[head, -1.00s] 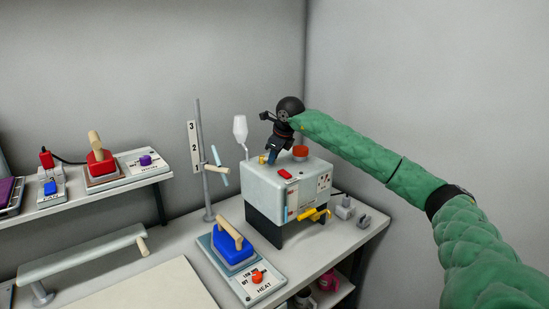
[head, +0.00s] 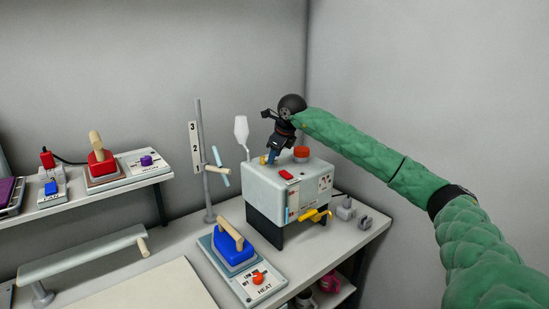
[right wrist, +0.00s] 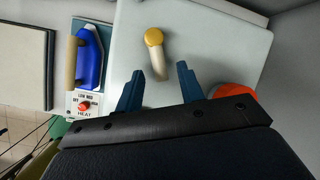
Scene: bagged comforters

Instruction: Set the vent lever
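A short pale lever (right wrist: 156,60) with a yellow rounded tip stands on top of the pale box-shaped machine (head: 268,188). Its yellow end shows beside my fingertips in the head view (head: 263,160). I cannot read a vent label. A second, all-yellow lever (head: 316,215) sits low on the machine's front. My right gripper (right wrist: 160,88) is over the machine top, its blue fingers apart and pointing down. In the right wrist view the pale lever lies just beyond and between the fingertips, with no clear contact. In the head view the gripper (head: 272,156) partly hides the machine top. My left gripper is not in view.
An orange-red knob (head: 301,152) stands on the machine top close to the gripper, and a red button (head: 286,174) is near its front edge. A blue iron (head: 232,250) rests on a heat base in front. A pole (head: 203,140) with a wooden handle stands left of the machine.

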